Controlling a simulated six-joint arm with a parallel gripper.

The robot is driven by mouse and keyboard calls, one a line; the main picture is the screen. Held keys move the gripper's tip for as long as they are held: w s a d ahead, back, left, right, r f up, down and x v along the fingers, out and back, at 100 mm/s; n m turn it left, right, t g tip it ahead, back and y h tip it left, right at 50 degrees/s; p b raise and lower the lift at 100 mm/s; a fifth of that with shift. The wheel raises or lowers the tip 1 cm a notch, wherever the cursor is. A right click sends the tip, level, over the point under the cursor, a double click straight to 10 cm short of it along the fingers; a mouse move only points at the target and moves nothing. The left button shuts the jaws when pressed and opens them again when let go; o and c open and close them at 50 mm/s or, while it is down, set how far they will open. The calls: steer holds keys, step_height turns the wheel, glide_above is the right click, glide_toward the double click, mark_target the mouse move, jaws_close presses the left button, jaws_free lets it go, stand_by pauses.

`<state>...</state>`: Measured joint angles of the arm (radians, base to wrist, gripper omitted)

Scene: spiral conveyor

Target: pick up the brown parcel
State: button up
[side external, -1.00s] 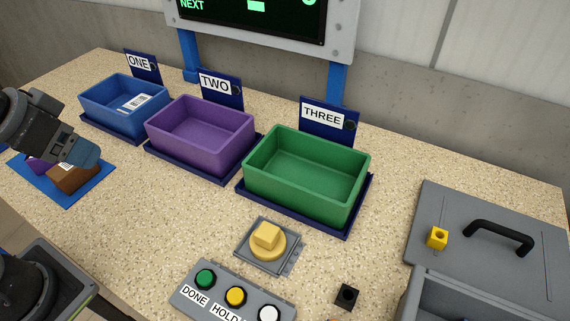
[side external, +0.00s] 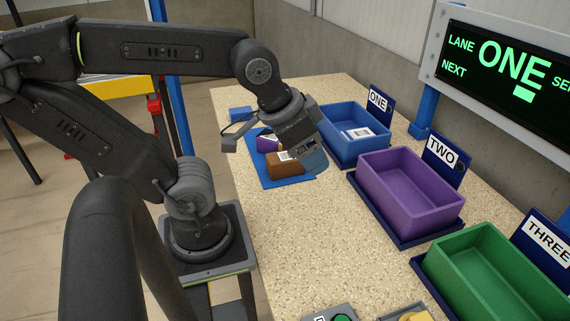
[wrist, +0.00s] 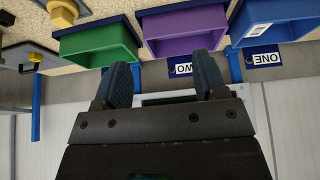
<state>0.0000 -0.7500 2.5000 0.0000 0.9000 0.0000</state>
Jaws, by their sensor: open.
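The brown parcel (side external: 285,168) with a white label lies on a blue mat (side external: 268,182) in the side external view. A purple parcel (side external: 266,144) lies behind it on the same mat. My gripper (side external: 316,163) is beside the brown parcel's right end, overlapping it in the picture; I cannot tell whether they touch. In the wrist view, my gripper (wrist: 163,82) has its two fingers apart with nothing between them. No parcel from the mat shows in the wrist view.
A blue bin (side external: 333,150) marked ONE, holding a labelled item (side external: 357,133), stands close right of my gripper. A purple bin (side external: 430,210) marked TWO and a green bin (side external: 495,258) marked THREE follow. The screen (side external: 500,75) reads lane ONE.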

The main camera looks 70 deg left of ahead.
steer(key=shift+o, duration=0.4)
steer(key=g, duration=0.6)
glide_toward(285, 156)
step_height(285, 156, down, 12)
steer(key=shift+s, duration=0.15)
steer(key=c, duration=0.6)
